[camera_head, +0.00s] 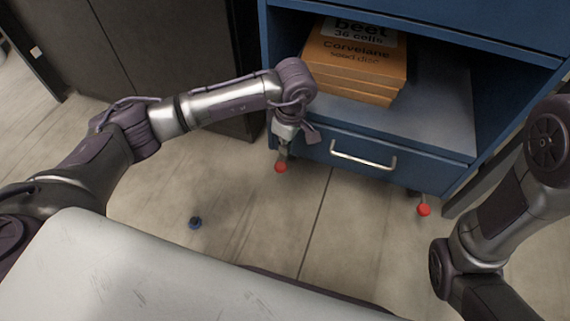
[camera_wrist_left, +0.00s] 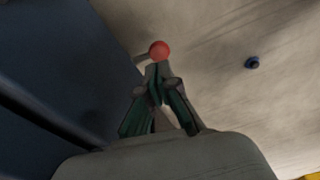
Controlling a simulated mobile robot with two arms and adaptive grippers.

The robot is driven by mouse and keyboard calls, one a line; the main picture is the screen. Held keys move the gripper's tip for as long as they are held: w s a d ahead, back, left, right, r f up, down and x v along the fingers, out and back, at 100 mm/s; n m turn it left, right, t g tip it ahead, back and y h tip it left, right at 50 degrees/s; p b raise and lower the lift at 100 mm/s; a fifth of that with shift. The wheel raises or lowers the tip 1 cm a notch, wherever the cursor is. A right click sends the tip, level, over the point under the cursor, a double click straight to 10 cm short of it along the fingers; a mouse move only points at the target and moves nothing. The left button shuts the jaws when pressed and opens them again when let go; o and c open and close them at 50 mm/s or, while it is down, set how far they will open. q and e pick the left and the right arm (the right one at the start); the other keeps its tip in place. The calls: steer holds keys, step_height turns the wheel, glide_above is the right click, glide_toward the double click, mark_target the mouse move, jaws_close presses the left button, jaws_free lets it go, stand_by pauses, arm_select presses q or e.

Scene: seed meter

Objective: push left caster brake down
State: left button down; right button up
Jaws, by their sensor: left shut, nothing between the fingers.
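The left caster brake is a short lever with a red round tip (camera_head: 280,167), under the front left corner of the blue cabinet (camera_head: 320,146). My left gripper (camera_head: 283,157) is shut and empty, pointing down right at the red tip in the head view. In the left wrist view the red tip (camera_wrist_left: 159,50) shows just beyond the closed fingertips (camera_wrist_left: 159,66); I cannot tell whether they touch. The right caster brake has a like red tip (camera_head: 423,210) under the cabinet's front right corner. My right arm shows at the right, but its gripper is out of view.
The cabinet has a drawer with a metal handle (camera_head: 363,157) and an open shelf holding a stack of orange boxes (camera_head: 352,72). A small dark blue piece (camera_head: 195,222) lies on the floor. The floor in front of the cabinet is otherwise clear.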

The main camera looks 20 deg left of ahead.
mark_target(284, 167)
arm_select(q)
steer(key=shift+w+f, duration=0.15)
steer(key=shift+f, duration=0.1)
steer(key=shift+r, duration=0.1)
steer(key=f+b, duration=0.6)
steer(key=f, duration=0.1)
steer(key=shift+a, duration=0.35)
steer(key=shift+w, duration=0.1)
steer(key=shift+f, duration=2.25)
